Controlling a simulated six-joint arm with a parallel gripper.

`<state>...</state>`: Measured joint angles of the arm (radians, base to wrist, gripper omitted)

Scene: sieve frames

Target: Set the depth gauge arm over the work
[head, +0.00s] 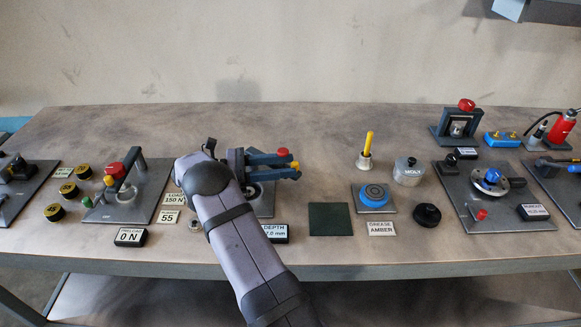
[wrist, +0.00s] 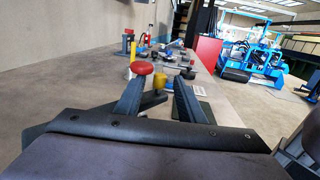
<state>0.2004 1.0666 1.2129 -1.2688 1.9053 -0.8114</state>
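The depth gauge station is a grey plate (head: 266,206) with a pale round piece (head: 253,190), behind the label reading DEPTH (head: 274,232). My arm and gripper cover much of it, so the gauge arm's shape and angle are hard to see. My gripper (head: 286,165) is above the plate, its two fingers apart and pointing right. A red knob (head: 283,151) shows by the farther fingertip, and a yellow piece (head: 295,166) shows at the fingertips. In the wrist view the red knob (wrist: 143,68) is at the left fingertip and the yellow piece (wrist: 153,98) is between the fingers; contact is unclear.
Left is a press plate (head: 140,205) with a red-knobbed lever and several black-and-yellow weights. Right of my gripper are a dark green pad (head: 330,219), a yellow-handled bell-like tool (head: 367,150), a blue disc (head: 374,195) and a metal pot (head: 408,172). Bare table lies behind the gripper.

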